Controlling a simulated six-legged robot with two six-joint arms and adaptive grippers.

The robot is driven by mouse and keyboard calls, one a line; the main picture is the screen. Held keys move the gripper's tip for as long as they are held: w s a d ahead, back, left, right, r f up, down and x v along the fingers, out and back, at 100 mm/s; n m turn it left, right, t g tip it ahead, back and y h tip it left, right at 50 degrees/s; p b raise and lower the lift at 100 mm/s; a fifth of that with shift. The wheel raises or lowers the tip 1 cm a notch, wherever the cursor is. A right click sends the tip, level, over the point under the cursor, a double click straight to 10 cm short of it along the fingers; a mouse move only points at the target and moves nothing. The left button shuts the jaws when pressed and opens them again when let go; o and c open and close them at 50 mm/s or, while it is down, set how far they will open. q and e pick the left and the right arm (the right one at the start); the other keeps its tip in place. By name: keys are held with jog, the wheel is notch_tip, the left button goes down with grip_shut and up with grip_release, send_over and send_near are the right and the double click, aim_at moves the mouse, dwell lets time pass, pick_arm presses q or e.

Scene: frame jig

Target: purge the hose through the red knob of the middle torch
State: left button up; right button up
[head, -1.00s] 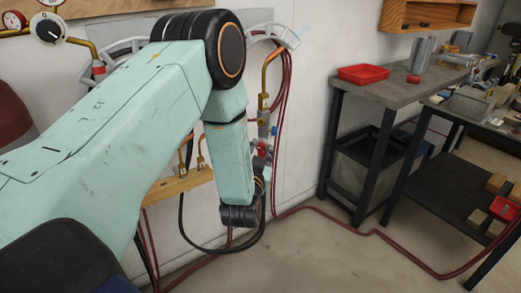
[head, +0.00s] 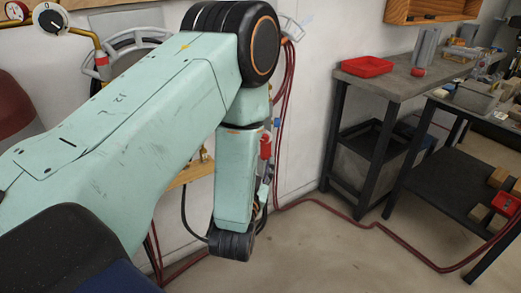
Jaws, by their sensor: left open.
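My left arm comes in from the left and bends down in front of the wall. My left gripper (head: 264,184) is open, and most of it is hidden behind my forearm and wrist. A red knob-like part (head: 265,146) shows just above it, at the forearm's right edge. A small blue part (head: 277,122) shows higher up beside the hanging red hoses (head: 286,85). The torch bodies are mostly hidden by my arm, so I cannot tell which torch the red part belongs to, or whether the gripper touches it. My right gripper is not in view.
A wooden rail (head: 190,172) shows behind my arm. A dial gauge (head: 50,19) is at the upper left. A grey workbench (head: 395,85) with a red tray (head: 366,66) stands at the right. A red hose (head: 375,224) runs across the otherwise open floor.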

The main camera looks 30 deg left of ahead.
pick_arm(q)
jog(key=shift+v, duration=1.4)
dwell(0.9)
